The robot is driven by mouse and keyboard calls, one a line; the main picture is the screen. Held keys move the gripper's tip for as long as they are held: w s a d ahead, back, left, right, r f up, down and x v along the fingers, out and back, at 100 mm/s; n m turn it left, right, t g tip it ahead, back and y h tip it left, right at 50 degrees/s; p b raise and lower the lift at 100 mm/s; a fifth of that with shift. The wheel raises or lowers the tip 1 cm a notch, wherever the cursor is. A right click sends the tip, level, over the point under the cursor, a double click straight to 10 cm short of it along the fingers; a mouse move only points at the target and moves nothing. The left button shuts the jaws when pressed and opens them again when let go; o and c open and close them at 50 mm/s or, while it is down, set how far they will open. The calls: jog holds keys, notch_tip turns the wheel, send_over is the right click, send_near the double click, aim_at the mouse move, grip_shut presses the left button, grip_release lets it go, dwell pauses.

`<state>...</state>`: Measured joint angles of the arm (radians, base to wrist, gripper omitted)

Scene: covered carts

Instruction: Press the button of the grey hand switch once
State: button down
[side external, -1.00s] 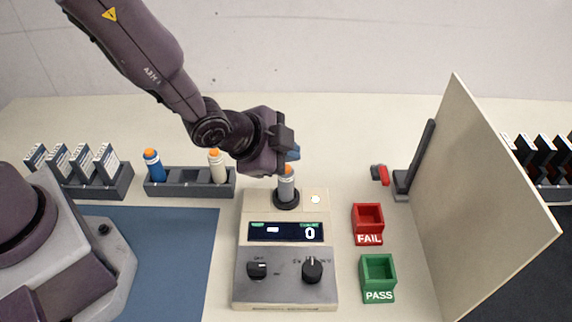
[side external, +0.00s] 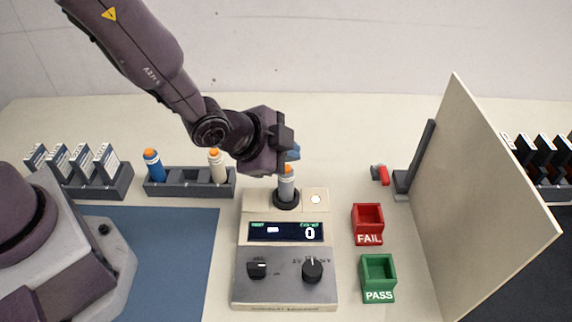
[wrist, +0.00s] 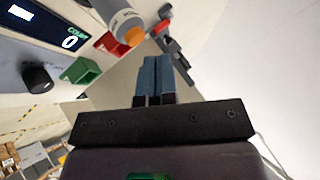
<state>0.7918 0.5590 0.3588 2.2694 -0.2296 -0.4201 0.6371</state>
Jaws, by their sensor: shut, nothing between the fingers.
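The grey hand switch (side external: 286,186) stands upright in a black ring socket (side external: 286,203) on the counter device (side external: 283,276). Its orange button (side external: 286,169) is on top. In the wrist view the grey switch body (wrist: 120,14) and its orange button (wrist: 134,37) show at the top. My gripper (side external: 293,153) is shut and empty, its blue fingertips just above and slightly right of the button. In the wrist view the closed fingers (wrist: 155,74) lie below the button, apart from it in the picture. The device's display (side external: 285,232) reads 0.
A rack (side external: 190,189) at left holds a blue switch (side external: 153,164) and a white switch (side external: 217,165). A red FAIL bin (side external: 368,238) and green PASS bin (side external: 378,293) stand right of the device. A dark post (side external: 416,160) and tall panel (side external: 470,210) stand farther right.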

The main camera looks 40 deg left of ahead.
jog(key=shift+f, duration=0.1)
dwell(0.7)
jog(key=shift+f, duration=0.35)
jog(key=shift+f, duration=0.4)
dwell(0.8)
jog(key=shift+r, duration=0.85)
jog(key=shift+r, duration=0.1)
jog(key=shift+r, duration=2.4)
jog(key=shift+s, duration=0.1)
